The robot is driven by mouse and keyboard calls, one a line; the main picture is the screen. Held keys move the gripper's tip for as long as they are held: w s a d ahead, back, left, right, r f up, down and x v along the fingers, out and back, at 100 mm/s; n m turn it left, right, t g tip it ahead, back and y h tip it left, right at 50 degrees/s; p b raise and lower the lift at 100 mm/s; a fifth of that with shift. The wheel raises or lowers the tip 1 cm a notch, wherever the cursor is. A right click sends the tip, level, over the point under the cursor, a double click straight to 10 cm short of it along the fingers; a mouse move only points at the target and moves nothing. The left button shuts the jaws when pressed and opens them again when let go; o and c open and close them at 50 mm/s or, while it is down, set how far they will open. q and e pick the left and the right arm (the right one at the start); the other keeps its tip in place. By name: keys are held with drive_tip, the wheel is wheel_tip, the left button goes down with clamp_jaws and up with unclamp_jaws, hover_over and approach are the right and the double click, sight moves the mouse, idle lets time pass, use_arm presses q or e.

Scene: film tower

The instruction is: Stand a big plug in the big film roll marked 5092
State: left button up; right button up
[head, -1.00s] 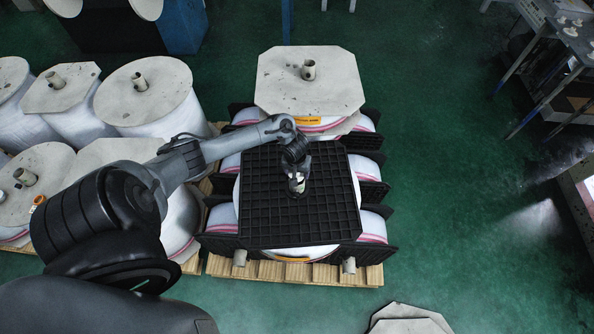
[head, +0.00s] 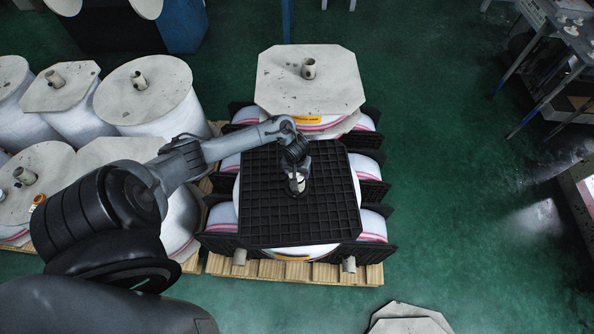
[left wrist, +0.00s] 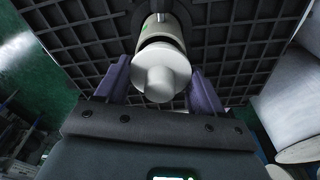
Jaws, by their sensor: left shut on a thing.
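My left gripper (head: 297,178) is over the middle of a black grid panel (head: 262,219). Its fingers are shut on a pale, round, stepped plug (left wrist: 161,74), which also shows small in the head view (head: 296,186). The panel lies on a big white film roll (head: 318,252), mostly hidden under it. The gripper and plug hide the panel's middle, so I cannot tell whether the plug is seated or held just above. I cannot read 5092 on any roll. My right gripper is not in view.
Behind stands a stack topped by a pale octagonal board (head: 290,88) with a short tube (head: 309,68). More capped rolls (head: 147,95) stand at the left. A wooden pallet (head: 290,272) carries the middle stack. Green floor (head: 450,210) is clear at the right.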

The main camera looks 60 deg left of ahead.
use_arm(q)
drive_tip(key=shift+f, duration=1)
drive_tip(key=o, duration=1.1)
drive_tip(key=shift+r, duration=0.55)
drive_tip(key=r+p, duration=0.1)
drive_tip(key=r, duration=0.2)
drive_tip(key=r+p, duration=0.1)
drive_tip(key=r, duration=0.2)
drive_tip(key=s+d+r+p, duration=0.1)
drive_tip(key=r+p, duration=0.1)
drive_tip(key=r, duration=0.1)
drive_tip(key=shift+r, duration=0.3)
